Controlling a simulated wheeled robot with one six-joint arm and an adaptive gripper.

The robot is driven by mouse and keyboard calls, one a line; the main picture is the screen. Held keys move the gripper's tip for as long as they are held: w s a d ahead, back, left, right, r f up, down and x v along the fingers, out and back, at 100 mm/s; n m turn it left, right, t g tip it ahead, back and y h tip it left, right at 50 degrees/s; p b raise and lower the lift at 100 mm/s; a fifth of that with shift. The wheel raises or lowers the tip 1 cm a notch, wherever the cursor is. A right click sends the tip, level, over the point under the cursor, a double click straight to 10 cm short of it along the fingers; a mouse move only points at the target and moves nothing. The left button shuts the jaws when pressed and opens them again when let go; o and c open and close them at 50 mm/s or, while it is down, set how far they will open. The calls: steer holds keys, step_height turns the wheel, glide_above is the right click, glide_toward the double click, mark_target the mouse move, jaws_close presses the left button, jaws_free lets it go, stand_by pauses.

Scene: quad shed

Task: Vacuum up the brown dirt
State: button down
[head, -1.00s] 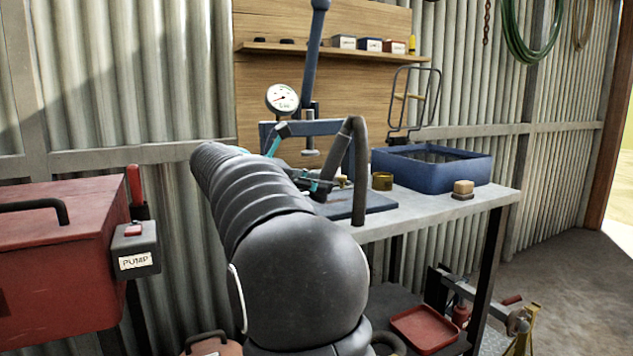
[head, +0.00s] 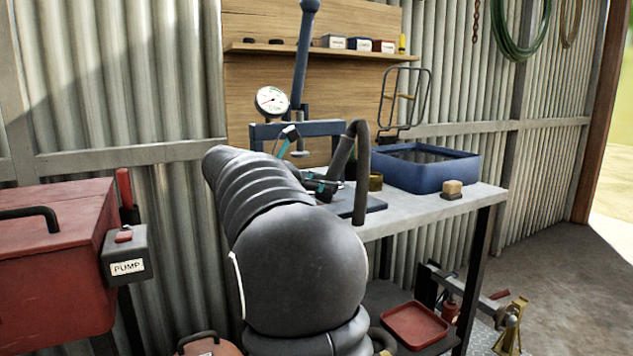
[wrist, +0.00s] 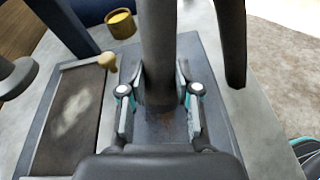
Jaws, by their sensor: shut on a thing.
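My gripper (wrist: 160,102) is shut on a dark grey vacuum tube (wrist: 158,45), which runs between its fingers in the wrist view. In the head view my gripper (head: 325,184) is partly hidden by my arm, and the hose (head: 361,175) bends over and hangs past the bench's front edge. The tube's lower end is at or close above a blue-grey plate (wrist: 212,75). A faint brown dirt patch (wrist: 166,126) shows on the plate between the fingers; the tube and gripper hide part of it. I cannot tell if the tube touches the plate.
A dark tray with a knob (wrist: 72,115) lies left of the tube. A brass cup (wrist: 120,23), a blue bin (head: 425,170) and a wood-topped block (head: 452,188) stand on the bench (head: 430,212). A press frame with a gauge (head: 271,100) rises behind. A red box (head: 50,270) stands left.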

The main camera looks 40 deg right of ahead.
steer(key=shift+s+d+f+p, duration=0.1)
steer(key=shift+s+d+p, duration=0.35)
steer(key=shift+d, duration=0.75)
steer(key=shift+s+d+r+p, duration=0.15)
steer(key=shift+d+p, duration=0.55)
steer(key=shift+d, duration=0.55)
steer(key=shift+s+d+f+p, duration=0.25)
steer(key=shift+d+p, duration=0.35)
steer(key=shift+d, duration=0.6)
steer(key=shift+r, duration=0.2)
steer(key=shift+w+a, duration=0.25)
steer(key=shift+a, duration=0.75)
steer(key=shift+w+a, duration=0.2)
steer(key=shift+a, duration=0.75)
steer(key=shift+w+a, duration=0.25)
steer(key=shift+a, duration=0.75)
steer(key=shift+w+a+f, duration=0.1)
steer(key=shift+w+a, duration=0.1)
steer(key=shift+a, duration=0.65)
steer(key=shift+w+a+f, duration=0.1)
steer(key=shift+w+a, duration=0.1)
steer(key=shift+a, duration=0.7)
steer(key=shift+w+a, duration=0.2)
steer(key=shift+a, duration=0.65)
step_height(320, 180, up, 6)
steer(key=shift+r, duration=0.15)
